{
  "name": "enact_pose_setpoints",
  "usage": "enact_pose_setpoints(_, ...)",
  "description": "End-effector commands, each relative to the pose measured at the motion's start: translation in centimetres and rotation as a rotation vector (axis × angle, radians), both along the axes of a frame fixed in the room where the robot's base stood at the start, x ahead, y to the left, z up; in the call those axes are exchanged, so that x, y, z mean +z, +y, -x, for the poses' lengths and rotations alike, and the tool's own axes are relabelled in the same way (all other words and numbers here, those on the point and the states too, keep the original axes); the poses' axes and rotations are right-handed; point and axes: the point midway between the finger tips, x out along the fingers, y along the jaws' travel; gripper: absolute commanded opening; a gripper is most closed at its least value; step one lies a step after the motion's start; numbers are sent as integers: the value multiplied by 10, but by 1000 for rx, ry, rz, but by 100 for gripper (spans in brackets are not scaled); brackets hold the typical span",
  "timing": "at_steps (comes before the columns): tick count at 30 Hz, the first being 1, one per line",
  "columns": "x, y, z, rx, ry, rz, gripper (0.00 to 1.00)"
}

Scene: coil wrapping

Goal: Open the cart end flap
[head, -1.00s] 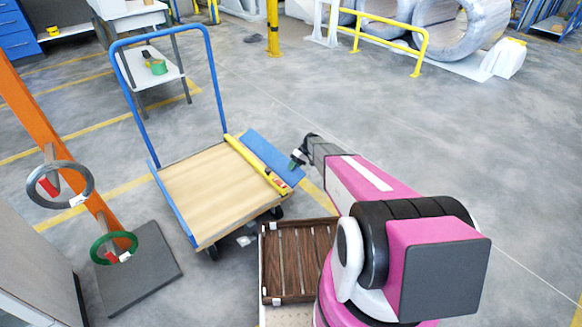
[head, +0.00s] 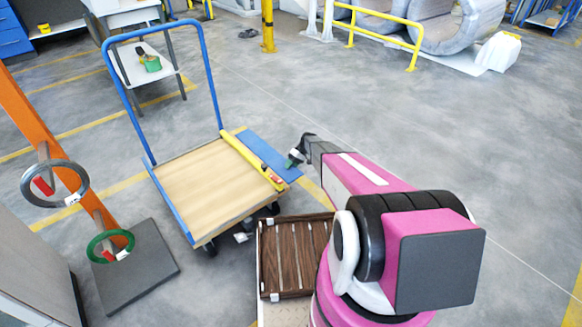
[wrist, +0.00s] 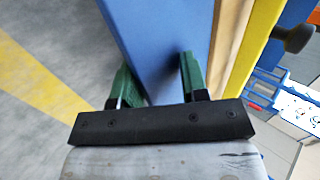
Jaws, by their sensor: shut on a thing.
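The cart (head: 205,190) has a wooden deck and a tall blue push handle at its far left. Its blue end flap (head: 262,153) runs along the right edge of the deck, beyond a yellow bar (head: 258,167), and appears leaned outward; its exact angle is hard to tell. My gripper (head: 297,160) is at the near right corner of the flap. In the wrist view, the green fingers of my gripper (wrist: 156,66) sit on either side of the blue flap (wrist: 165,28), shut on its edge. The yellow bar also shows there (wrist: 256,45).
A wooden slatted tray (head: 295,255) is near my base, close to the cart's near side. An orange post (head: 45,125) with rings on pegs stands left. A small table (head: 150,70) stands behind the handle. The floor right of the flap is open.

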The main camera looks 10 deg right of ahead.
Motion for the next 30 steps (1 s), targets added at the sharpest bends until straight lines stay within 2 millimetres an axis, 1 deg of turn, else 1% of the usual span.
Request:
enact_pose_setpoints(1,-4,6,6,6,7,-1,0)
enact_pose_setpoints(2,-4,7,6,6,7,-2,0)
enact_pose_setpoints(3,-4,7,7,6,7,-2,38)
enact_pose_setpoints(4,-4,7,7,6,8,-3,36)
enact_pose_setpoints(15,-1,6,5,6,8,-6,36)
enact_pose_setpoints(20,4,1,2,6,7,-6,36)
enact_pose_setpoints(26,21,-15,-10,2,4,-5,36)
enact_pose_setpoints(30,40,-30,-21,2,3,-3,36)
